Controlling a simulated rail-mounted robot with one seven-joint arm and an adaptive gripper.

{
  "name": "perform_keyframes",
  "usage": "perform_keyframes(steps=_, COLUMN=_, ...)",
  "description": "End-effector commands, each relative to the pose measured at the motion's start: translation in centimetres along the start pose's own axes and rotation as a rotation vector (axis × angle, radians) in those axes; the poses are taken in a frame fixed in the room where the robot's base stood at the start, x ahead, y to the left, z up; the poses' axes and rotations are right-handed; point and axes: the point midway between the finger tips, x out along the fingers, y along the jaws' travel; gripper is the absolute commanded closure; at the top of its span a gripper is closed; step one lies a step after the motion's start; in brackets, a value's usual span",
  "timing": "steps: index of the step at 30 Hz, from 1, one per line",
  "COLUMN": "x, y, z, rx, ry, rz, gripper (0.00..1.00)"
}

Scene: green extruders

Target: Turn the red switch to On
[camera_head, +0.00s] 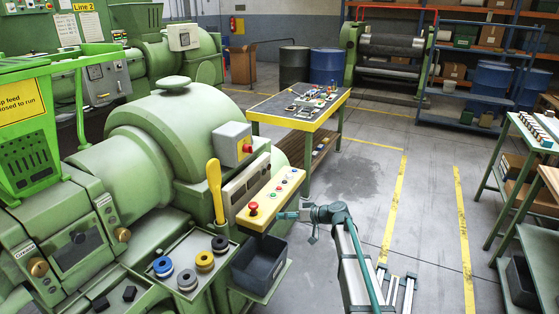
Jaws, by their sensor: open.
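A red switch (247,148) sits on the front of a grey box (229,143) mounted on the green extruder (168,125). The switch is too small to read its setting or any On mark. My gripper (281,215) is at the end of my arm, low in front of the machine, to the right of and below the switch. It is open and appears empty, clear of the switch. Its fingertips are small and dark against the machine's edge.
A yellow control panel (272,196) with a red mushroom button (253,207) lies between my gripper and the switch. A yellow lever (215,190) stands left of it. A dark bin (259,262) sits below. Open floor lies right of my arm.

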Motion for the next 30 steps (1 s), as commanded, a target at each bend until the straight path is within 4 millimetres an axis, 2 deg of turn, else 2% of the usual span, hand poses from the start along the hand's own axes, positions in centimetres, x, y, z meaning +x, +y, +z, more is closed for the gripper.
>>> perform_keyframes(steps=1, x=0.1, y=0.1, z=-4.1, rx=-0.054, ry=0.055, rz=-0.025, gripper=0.41)
perform_keyframes(steps=3, x=-0.4, y=-0.9, z=-9.0, rx=-0.127, ry=0.129, rz=-0.063, gripper=0.41)
perform_keyframes(steps=6, x=-1.4, y=-2.4, z=-14.8, rx=-0.223, ry=0.219, rz=-0.111, gripper=0.41)
perform_keyframes(steps=10, x=-2.6, y=-4.3, z=-20.0, rx=-0.316, ry=0.302, rz=-0.158, gripper=0.41)
perform_keyframes(steps=12, x=-3.2, y=-5.1, z=-21.6, rx=-0.347, ry=0.330, rz=-0.173, gripper=0.41)
perform_keyframes(steps=15, x=-3.5, y=-5.8, z=-23.0, rx=-0.372, ry=0.352, rz=-0.185, gripper=0.41)
perform_keyframes(steps=19, x=-3.0, y=-6.3, z=-23.6, rx=-0.377, ry=0.357, rz=-0.189, gripper=0.41)
perform_keyframes(steps=23, x=-1.4, y=-6.7, z=-24.1, rx=-0.376, ry=0.355, rz=-0.190, gripper=0.41)
perform_keyframes(steps=30, x=2.5, y=-7.7, z=-25.5, rx=-0.375, ry=0.354, rz=-0.189, gripper=0.41)
